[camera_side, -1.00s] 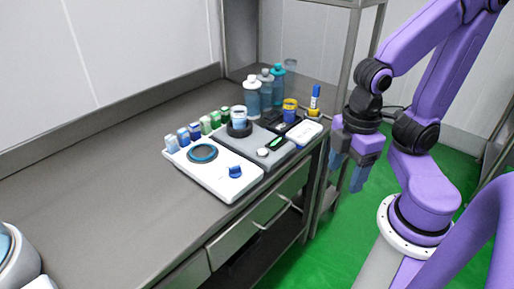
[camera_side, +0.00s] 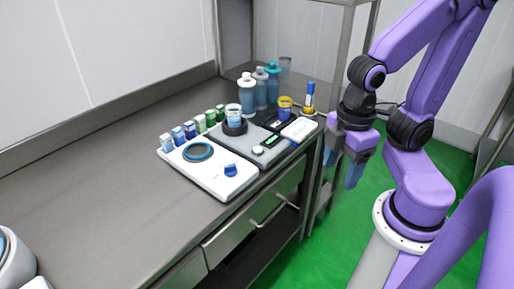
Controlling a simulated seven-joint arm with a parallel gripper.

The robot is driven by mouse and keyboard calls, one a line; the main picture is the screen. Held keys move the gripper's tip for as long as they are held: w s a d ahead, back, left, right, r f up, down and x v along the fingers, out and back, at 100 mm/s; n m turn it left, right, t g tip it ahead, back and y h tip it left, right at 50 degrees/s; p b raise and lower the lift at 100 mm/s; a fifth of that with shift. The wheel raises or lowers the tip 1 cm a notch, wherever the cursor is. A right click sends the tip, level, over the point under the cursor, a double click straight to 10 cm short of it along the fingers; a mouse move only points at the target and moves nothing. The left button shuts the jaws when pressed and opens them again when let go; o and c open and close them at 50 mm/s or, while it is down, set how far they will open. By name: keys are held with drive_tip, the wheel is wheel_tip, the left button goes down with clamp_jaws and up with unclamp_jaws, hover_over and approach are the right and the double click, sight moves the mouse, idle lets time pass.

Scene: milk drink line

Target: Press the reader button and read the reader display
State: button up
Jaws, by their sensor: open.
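The reader appears to be the grey unit (camera_side: 226,143) on the bench. A small dark display with a green lit area (camera_side: 271,141) sits near its front right; its text is too small to read. A round whitish button (camera_side: 258,151) lies just left of the display. A clear jar with a blue band (camera_side: 234,117) stands in a black round holder on the unit. My gripper (camera_side: 342,167) is open and empty, pointing down, to the right of the bench edge and apart from the reader.
A white plate (camera_side: 228,190) with a dark blue-rimmed ring (camera_side: 198,152) and a blue knob (camera_side: 231,170) lies in front. Small blue and green bottles (camera_side: 199,124) line the back. Larger bottles (camera_side: 248,97) and a yellow-banded cup (camera_side: 285,109) stand behind.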

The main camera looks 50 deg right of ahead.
clamp_jaws()
idle(1.8)
